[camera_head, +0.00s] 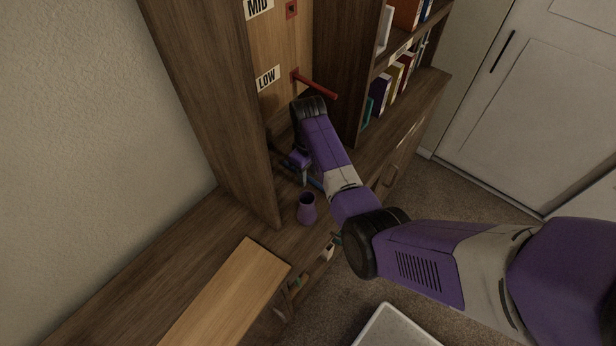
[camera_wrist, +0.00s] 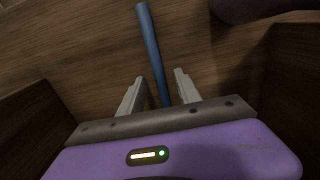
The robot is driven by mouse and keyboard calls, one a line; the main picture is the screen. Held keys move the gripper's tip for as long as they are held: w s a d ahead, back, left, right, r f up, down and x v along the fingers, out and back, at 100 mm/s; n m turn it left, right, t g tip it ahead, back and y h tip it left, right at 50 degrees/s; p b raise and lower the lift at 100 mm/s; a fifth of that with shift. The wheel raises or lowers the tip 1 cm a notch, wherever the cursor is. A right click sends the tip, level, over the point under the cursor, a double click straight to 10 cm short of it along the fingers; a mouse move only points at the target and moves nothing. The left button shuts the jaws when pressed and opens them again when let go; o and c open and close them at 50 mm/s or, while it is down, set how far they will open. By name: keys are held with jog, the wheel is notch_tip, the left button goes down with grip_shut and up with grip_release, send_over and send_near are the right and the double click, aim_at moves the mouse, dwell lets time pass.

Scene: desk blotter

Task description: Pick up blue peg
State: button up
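The blue peg (camera_wrist: 150,45) lies on the wooden shelf surface. In the wrist view it runs lengthwise between the two grey fingers of my gripper (camera_wrist: 160,76), with a gap on each side. My gripper is open. In the head view my gripper (camera_head: 304,178) is low over the shelf, and a short stretch of the blue peg (camera_head: 315,184) shows beside it; my arm and gripper hide part of the peg. I cannot tell the exact height of the fingertips above the surface.
A purple cup (camera_head: 307,209) stands close in front of my gripper. A red peg (camera_head: 316,86) sticks out of the panel by the LOW label (camera_head: 267,77). Dark wooden side walls flank my gripper. Books (camera_head: 386,88) stand on shelves to the right.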

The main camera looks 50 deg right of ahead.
jog(key=shift+f, duration=0.1)
jog(key=shift+c, duration=0.4)
grip_shut()
